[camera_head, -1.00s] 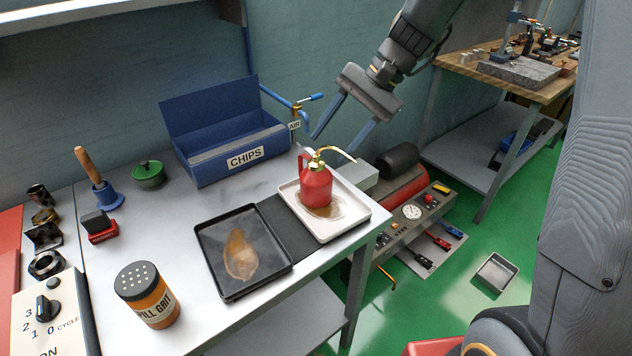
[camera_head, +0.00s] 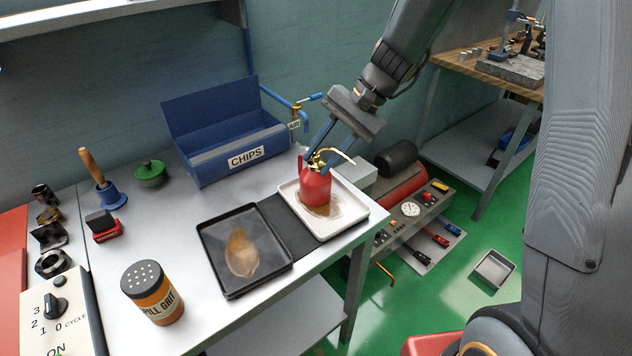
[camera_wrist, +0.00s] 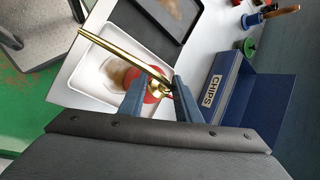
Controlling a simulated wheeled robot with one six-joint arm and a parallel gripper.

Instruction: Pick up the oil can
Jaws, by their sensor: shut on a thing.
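The oil can (camera_head: 315,188) is red with a brass top and a long brass spout. It stands upright in a white tray (camera_head: 345,231) at the right end of the cart top, over a brown oily stain. My gripper (camera_head: 322,160) reaches down from the upper right with its blue fingers around the top of the can. In the wrist view the fingers of my gripper (camera_wrist: 154,98) are on either side of the can's top (camera_wrist: 158,88), shut on it. The fingers hide part of the can.
A black tray (camera_head: 270,283) with a stain lies left of the white tray. A blue CHIPS bin (camera_head: 210,168) and a blue air-line stand (camera_head: 295,115) are behind. An orange grit shaker (camera_head: 153,292) stands at the front. Bare cart top lies between the shaker and bin.

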